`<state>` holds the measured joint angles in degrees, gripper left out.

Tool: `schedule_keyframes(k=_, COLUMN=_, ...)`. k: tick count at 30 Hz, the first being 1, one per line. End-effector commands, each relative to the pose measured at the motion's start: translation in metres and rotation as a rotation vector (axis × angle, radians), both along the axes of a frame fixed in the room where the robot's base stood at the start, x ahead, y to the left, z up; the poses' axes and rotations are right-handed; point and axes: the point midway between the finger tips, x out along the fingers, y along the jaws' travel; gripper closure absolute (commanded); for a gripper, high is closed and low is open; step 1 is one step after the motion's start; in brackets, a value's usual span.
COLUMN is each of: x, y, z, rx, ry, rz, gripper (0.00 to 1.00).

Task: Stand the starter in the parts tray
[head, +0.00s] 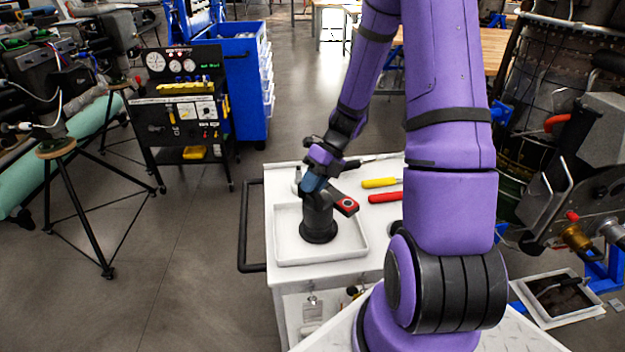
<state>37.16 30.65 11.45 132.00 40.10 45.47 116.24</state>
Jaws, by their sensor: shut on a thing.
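The starter (319,222) is a dark grey cylinder with a wider round base. My gripper (314,186) is shut on the starter's upper end from above. The gripper hides most of the starter's top. The parts tray lies on the top of a white cart (384,267).
Yellow-handled (379,183) and red-handled (385,198) tools lie right of the tray. The cart's black handle (243,225) sticks out at left. A gauge panel stand (182,115) and blue cabinet (240,75) stand behind. Engine hardware fills the right side. Floor left of the cart is free.

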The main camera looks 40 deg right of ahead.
Motion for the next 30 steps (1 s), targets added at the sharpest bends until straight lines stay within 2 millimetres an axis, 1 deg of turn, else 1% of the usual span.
schedule_keyframes(k=15, x=0.0005, y=0.0000, z=-0.0009, rx=-0.001, ry=-0.001, rz=0.000, gripper=1.00)
schedule_keyframes(k=25, x=0.0006, y=0.0000, z=-0.0049, rx=-0.001, ry=-0.002, rz=-0.001, gripper=1.00)
schedule_keyframes(k=26, x=0.0006, y=-0.0001, z=-0.0050, rx=-0.001, ry=-0.002, rz=0.000, gripper=0.75)
schedule_keyframes(k=27, x=0.0007, y=-0.0001, z=-0.0048, rx=-0.001, ry=-0.002, rz=0.000, gripper=0.66)
schedule_keyframes(k=29, x=0.0006, y=-0.0001, z=-0.0050, rx=-0.001, ry=-0.002, rz=0.000, gripper=0.52)
schedule_keyframes(k=30, x=0.0005, y=-0.0001, z=-0.0050, rx=-0.001, ry=-0.001, rz=0.000, gripper=0.47)
